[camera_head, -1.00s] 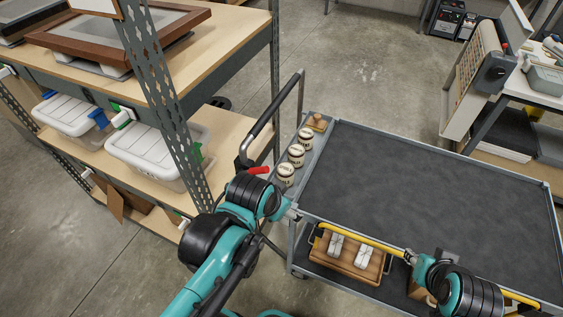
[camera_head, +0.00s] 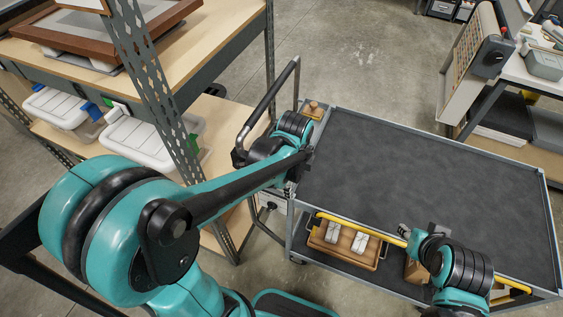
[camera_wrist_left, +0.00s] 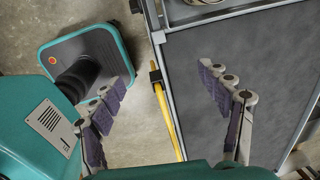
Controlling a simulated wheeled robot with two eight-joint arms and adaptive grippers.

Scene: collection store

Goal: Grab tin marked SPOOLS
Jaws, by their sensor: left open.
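The tins that stood in a row on the cart's narrow end shelf are hidden behind my left arm in the head view, so I cannot read any label. In the left wrist view, part of a round rim (camera_wrist_left: 205,2), possibly a tin, shows at the top edge on the shelf. My left gripper (camera_wrist_left: 165,75) is open and empty, its fingers apart over the cart's edge and corner. In the head view it is mostly hidden by its own arm. My right gripper (camera_head: 406,234) is by the cart's near side; its fingers are too small to judge.
The cart's dark top (camera_head: 420,190) is bare. A yellow bar (camera_head: 360,228) runs along its near side, above a wooden tray (camera_head: 343,247) with white items. The cart's handle (camera_head: 270,105) and a shelving rack (camera_head: 160,85) with white-lidded boxes (camera_head: 140,135) stand left.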

